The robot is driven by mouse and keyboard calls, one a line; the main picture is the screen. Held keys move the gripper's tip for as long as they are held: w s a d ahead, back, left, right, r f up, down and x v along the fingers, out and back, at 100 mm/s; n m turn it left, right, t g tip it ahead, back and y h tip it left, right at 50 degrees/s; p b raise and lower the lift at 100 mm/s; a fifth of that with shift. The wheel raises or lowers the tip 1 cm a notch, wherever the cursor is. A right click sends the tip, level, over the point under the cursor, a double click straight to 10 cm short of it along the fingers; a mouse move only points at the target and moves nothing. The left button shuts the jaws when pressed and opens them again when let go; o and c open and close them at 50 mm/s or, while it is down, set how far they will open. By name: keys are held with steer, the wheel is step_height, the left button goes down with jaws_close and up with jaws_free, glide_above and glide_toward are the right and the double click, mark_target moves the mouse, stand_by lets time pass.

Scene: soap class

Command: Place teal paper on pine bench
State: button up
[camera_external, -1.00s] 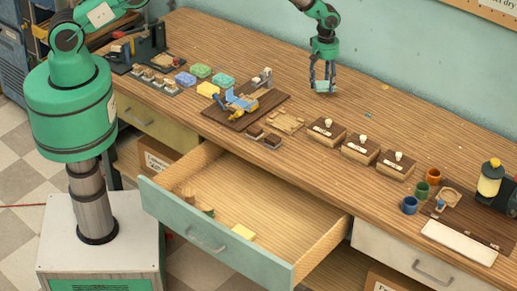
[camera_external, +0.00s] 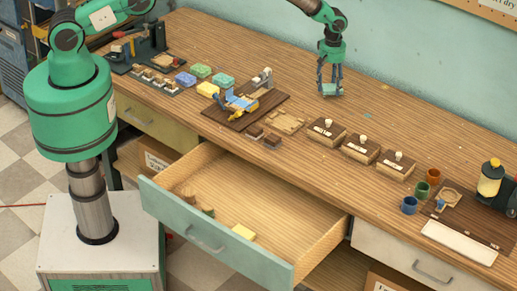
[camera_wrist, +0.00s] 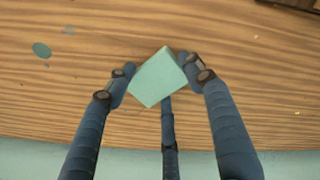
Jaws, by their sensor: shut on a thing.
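The teal paper (camera_wrist: 157,77) is a small pale teal piece held between the fingers of my gripper (camera_wrist: 155,80) in the wrist view. It sits tilted as a diamond shape, with the fingers on both sides and one finger below it. In the external view the paper (camera_external: 331,89) shows at the fingertips of my gripper (camera_external: 330,86), over the back of the bench. The pine bench (camera_external: 390,115) is a long wooden worktop; its surface (camera_wrist: 60,110) fills most of the wrist view. I cannot tell whether the paper touches the bench.
Several stamp-topped wooden blocks (camera_external: 361,148) stand in front of my gripper. A dark board with a blue and yellow tool (camera_external: 240,101) lies to the left. A drawer (camera_external: 270,215) is pulled open at the front. Bench around the gripper is clear; the wall is close behind.

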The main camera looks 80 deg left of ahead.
mark_target(331, 87)
steer(key=shift+f, duration=0.95)
steer(key=shift+f, duration=0.2)
steer(key=o, duration=0.8)
steer(key=shift+c, duration=0.2)
steer(key=shift+r, duration=0.15)
step_height(331, 87, up, 12)
stand_by(0.3)
